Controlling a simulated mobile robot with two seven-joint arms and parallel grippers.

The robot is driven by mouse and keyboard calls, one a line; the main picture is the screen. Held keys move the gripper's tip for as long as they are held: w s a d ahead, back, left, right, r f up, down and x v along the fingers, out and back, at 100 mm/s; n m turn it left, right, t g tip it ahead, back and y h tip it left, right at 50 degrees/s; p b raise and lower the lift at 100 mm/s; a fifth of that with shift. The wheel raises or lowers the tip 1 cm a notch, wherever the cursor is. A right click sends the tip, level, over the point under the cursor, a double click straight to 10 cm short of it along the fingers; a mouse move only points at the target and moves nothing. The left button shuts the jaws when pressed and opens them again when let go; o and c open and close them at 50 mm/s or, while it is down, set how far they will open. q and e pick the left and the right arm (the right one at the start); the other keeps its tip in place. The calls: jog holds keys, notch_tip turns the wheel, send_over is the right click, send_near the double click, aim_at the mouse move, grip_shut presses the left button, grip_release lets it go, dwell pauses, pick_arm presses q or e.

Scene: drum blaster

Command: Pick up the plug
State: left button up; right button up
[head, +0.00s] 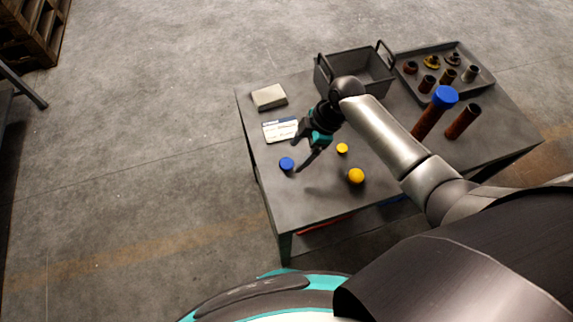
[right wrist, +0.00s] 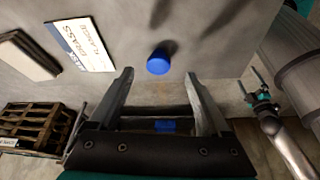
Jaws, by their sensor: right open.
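A small round blue plug (head: 286,164) lies on the grey table near its left edge. It also shows in the right wrist view (right wrist: 158,62), ahead of the fingertips and between their lines. My right gripper (head: 299,156) is open and empty, above the table just right of the blue plug, not touching it. Two yellow pieces, a small plug (head: 342,148) and a rounder one (head: 356,176), lie to the right. My left gripper (right wrist: 257,88) shows only in the right wrist view, at the right, with its fingers apart.
A printed card (head: 280,131) and a flat grey block (head: 269,97) lie behind the plug. A handled grey bin (head: 388,83) stands at the back. A tray (head: 482,91) holds several rusty fittings. A blue-capped pipe (head: 428,122) and another pipe (head: 463,121) stand right of my arm.

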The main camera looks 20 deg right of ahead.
aim_at(288, 163)
jog(key=b+x, duration=0.1)
jog(key=x, duration=0.3)
jog(key=shift+w+a, duration=0.1)
jog(key=shift+w, duration=0.05)
jog(key=shift+a+f+b, duration=0.2)
jog(key=shift+f+b, duration=0.15)
jog(key=shift+f, duration=0.1)
jog(key=shift+c, duration=0.3)
jog(key=c, duration=0.3)
grip_shut()
